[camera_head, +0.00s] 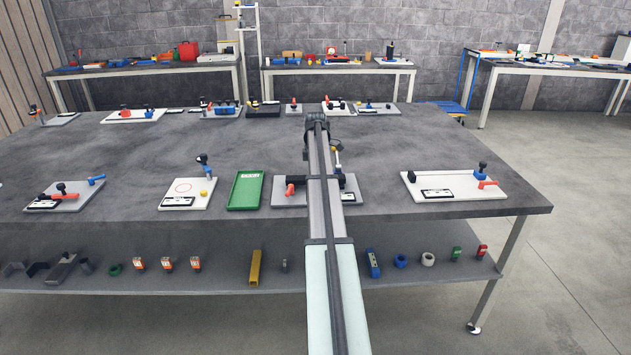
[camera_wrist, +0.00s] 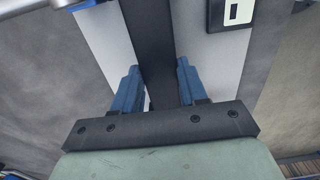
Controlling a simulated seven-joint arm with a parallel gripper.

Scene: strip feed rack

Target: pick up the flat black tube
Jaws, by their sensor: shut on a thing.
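In the wrist view, the flat black tube (camera_wrist: 152,45) is a long, wide dark strip. It runs from the top edge down between the two blue fingers of my gripper (camera_wrist: 157,82). The fingers are shut on it, one on each side. Its lower end is hidden behind the dark gripper body, and its far end is out of the picture. In the head view, my arm covers the middle of the scene, and I cannot make out the fingers or the tube clearly there.
A pale base plate (camera_head: 290,198) with red and black parts lies partly behind my arm. A green tray (camera_head: 246,190) is left of it; a white plate with fixtures (camera_head: 455,188) is at the right. Several more fixtures line the table's far edge. Bare table (camera_head: 400,145) lies between.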

